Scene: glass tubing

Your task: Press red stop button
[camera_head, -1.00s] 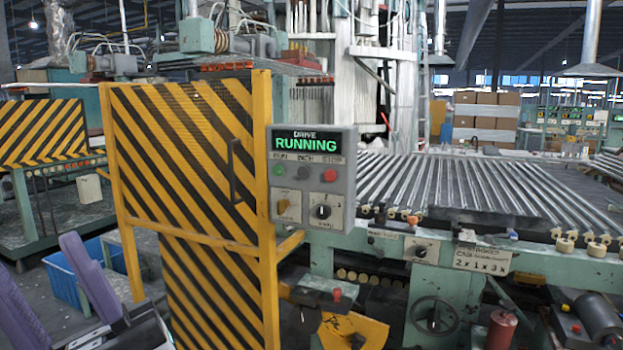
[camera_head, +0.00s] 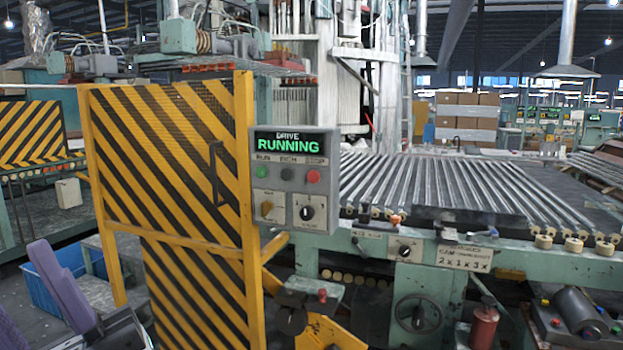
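A grey control box (camera_head: 292,180) is fixed beside the yellow frame post, near the middle of the view. Its screen (camera_head: 288,142) reads "DRIVE RUNNING" in green letters. Below it sit a green button (camera_head: 261,171) under "RUN", a dark grey button (camera_head: 287,174) in the middle, and the red stop button (camera_head: 313,177) under "STOP" at the right. A yellow switch (camera_head: 266,208) and a black rotary knob (camera_head: 307,212) are lower on the box. Nothing covers the red button. My gripper does not show; purple and grey parts at the lower left may be my own arm.
A yellow-and-black striped guard gate (camera_head: 170,150) with a handle stands left of the box. A roller conveyor bed (camera_head: 430,185) with glass tubes lies to the right. A blue crate (camera_head: 45,275) sits at the left on the floor. A handwheel (camera_head: 418,313) is at the lower right.

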